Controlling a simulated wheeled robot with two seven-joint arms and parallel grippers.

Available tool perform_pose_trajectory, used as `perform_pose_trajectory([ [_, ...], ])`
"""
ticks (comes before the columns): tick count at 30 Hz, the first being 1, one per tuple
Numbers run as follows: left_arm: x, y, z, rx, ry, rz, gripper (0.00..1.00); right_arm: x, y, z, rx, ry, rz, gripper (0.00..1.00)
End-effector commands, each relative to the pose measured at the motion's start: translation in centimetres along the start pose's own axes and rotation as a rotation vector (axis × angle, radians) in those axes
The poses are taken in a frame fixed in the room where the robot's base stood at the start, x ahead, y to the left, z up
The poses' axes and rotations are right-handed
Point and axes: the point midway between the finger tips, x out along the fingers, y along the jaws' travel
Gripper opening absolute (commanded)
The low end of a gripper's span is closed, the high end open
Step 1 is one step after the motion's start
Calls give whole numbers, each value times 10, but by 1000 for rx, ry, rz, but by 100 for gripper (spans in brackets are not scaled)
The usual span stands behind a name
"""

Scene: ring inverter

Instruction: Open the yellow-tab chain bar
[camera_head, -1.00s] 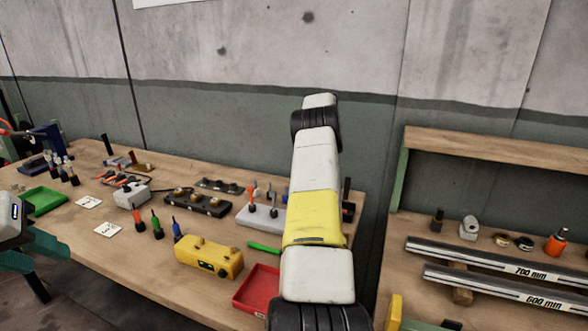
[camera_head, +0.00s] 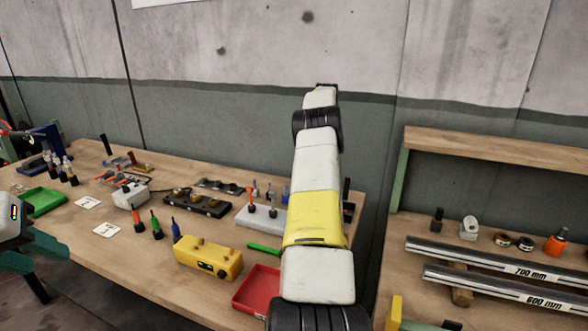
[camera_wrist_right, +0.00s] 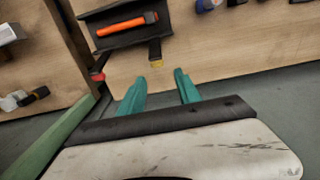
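In the right wrist view, a short dark bar with a yellow end (camera_wrist_right: 155,55) sticks out from the front edge of a black holder, looking like the yellow-tab bar. A similar bar with a red end (camera_wrist_right: 98,72) lies to its left. My right gripper (camera_wrist_right: 158,85) has its two teal fingers apart with nothing between them. The yellow end lies just beyond the fingertips, apart from them in the picture. My left gripper (camera_head: 45,248) is at the left edge of the head view, and its finger gap does not show clearly. My right arm hides its own gripper in the head view.
The black holder (camera_wrist_right: 118,32) carries an orange-handled tool (camera_wrist_right: 120,25). A green upright (camera_wrist_right: 50,140) stands close on the left in the wrist view. The head view shows a red tray (camera_head: 254,292), a yellow box (camera_head: 208,258) and metal bars (camera_head: 490,259).

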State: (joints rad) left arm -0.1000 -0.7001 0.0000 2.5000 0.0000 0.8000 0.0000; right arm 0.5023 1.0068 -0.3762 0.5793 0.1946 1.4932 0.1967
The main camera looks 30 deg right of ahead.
Motion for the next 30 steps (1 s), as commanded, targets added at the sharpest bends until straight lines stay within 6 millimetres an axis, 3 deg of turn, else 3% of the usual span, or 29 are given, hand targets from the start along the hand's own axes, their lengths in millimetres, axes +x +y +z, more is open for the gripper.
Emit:
perform_pose_trajectory([
  [3, 0, 0, 0, 0, 0, 0, 36, -24, 0, -1, -1, 5, 0, 40],
  [11, 0, 0, 0, 0, 0, 0, 36, -42, 0, -1, 0, 2, -1, 40],
  [30, 0, 0, 0, 0, 0, 0, 36, -46, 0, 0, 0, 0, 0, 40],
])
